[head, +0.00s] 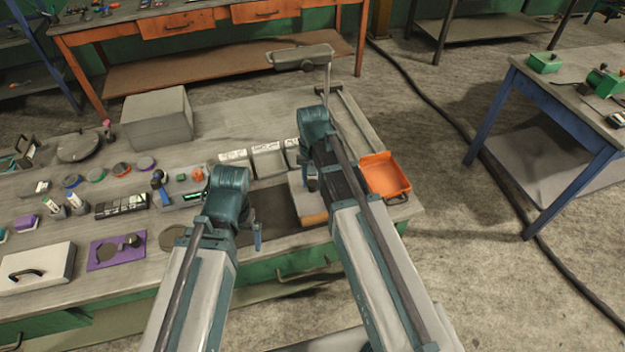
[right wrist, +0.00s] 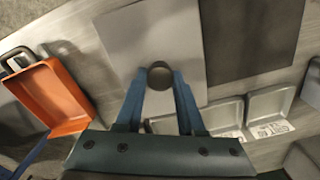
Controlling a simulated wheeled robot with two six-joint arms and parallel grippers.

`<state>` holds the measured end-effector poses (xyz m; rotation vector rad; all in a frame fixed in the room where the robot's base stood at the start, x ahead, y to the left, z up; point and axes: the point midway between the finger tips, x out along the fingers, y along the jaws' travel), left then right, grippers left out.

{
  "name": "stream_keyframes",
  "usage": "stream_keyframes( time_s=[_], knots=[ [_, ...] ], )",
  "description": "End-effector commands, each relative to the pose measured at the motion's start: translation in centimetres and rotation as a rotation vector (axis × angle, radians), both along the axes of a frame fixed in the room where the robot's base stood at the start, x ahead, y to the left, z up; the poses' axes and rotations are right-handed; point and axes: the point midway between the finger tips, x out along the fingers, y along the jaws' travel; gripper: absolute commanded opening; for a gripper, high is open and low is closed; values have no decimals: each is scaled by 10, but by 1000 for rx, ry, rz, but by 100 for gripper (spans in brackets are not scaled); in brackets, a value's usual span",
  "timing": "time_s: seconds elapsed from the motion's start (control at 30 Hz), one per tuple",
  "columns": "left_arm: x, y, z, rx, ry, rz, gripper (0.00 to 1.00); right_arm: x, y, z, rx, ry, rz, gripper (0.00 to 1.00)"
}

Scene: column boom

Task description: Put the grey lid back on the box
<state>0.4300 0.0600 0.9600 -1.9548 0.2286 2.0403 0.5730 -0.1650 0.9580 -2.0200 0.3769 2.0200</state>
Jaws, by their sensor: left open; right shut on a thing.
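The grey lid (right wrist: 125,45) is a flat plate with a dark round knob (right wrist: 160,75) in the right wrist view. My right gripper (right wrist: 159,82) is shut on that knob, with a blue finger on each side. In the head view the lid (head: 299,183) shows partly behind my right gripper (head: 312,184), level over the brown-orange front of the box (head: 313,219). I cannot tell whether lid and box touch. The box's inside is hidden. My left gripper (head: 257,238) is open and empty, left of the box near the bench's front edge.
An orange tray (head: 384,174) stands right of the box. Several small grey bins (head: 268,160) stand behind it, and a dark mat (head: 268,212) lies to its left. A large grey block (head: 157,117), a purple plate (head: 103,258) and many small parts fill the bench's left.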

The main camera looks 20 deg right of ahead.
Motion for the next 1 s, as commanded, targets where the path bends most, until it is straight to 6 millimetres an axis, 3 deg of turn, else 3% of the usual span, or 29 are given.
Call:
stream_keyframes(
  time_s=[0.13, 0.17, 0.33, 0.57, 0.7, 1.0],
  knots=[
    [0, 0, 0, 0, 0, 0, 100, 0, 0, 0, 0, 0, 0, 0],
    [0, 0, 0, 0, 0, 0, 100, 0, 0, 0, 0, 0, 0, 41],
    [0, 0, 0, 0, 0, 0, 100, 0, 0, 0, 0, 0, 0, 72],
    [0, 0, 0, 0, 0, 0, 100, 0, 0, 0, 0, 0, 0, 75],
    [0, 0, 0, 0, 0, 0, 100, 0, 0, 0, 0, 0, 0, 100],
    [0, 0, 1, 0, 0, 0, 100, 0, 0, 1, 0, 0, 0, 100]
  ],
)
